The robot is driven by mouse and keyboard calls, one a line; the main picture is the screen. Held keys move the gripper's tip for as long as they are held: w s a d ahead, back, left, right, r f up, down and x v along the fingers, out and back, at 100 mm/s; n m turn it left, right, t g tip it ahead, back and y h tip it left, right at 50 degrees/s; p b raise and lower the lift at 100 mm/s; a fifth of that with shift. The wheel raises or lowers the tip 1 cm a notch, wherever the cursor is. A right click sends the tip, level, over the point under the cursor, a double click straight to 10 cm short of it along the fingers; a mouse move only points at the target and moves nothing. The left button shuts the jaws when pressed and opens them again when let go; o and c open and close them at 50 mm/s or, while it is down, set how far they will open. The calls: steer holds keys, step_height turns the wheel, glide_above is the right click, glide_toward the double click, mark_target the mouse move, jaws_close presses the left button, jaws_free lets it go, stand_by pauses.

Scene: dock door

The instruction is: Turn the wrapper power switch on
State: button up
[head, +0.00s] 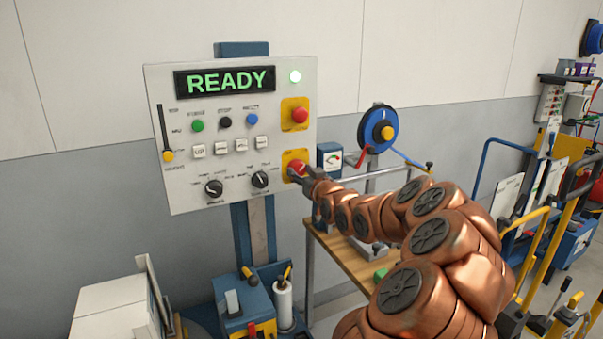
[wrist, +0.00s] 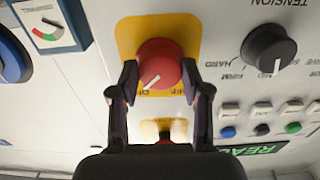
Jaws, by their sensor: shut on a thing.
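The power switch is a red rotary knob (wrist: 160,62) on a yellow plate (wrist: 124,35) at the lower right of the control panel; the knob also shows in the head view (head: 296,167). My gripper (wrist: 159,76) is shut on the knob, one finger on each side. In the head view my gripper (head: 303,174) reaches it from the right. The knob's white line points to the lower left in the wrist view, near a partly hidden label starting with O.
A red emergency button (head: 299,115) on yellow sits just above the switch. Two black dials (head: 260,179) are close on the left. A blue gauge box (head: 330,158) and a workbench (head: 350,262) stand to the right.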

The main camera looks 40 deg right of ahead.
steer(key=o, duration=1.2)
steer(key=shift+c, duration=0.2)
steer(key=shift+s, duration=0.1)
steer(key=v, duration=1.2)
steer(key=shift+a, duration=0.15)
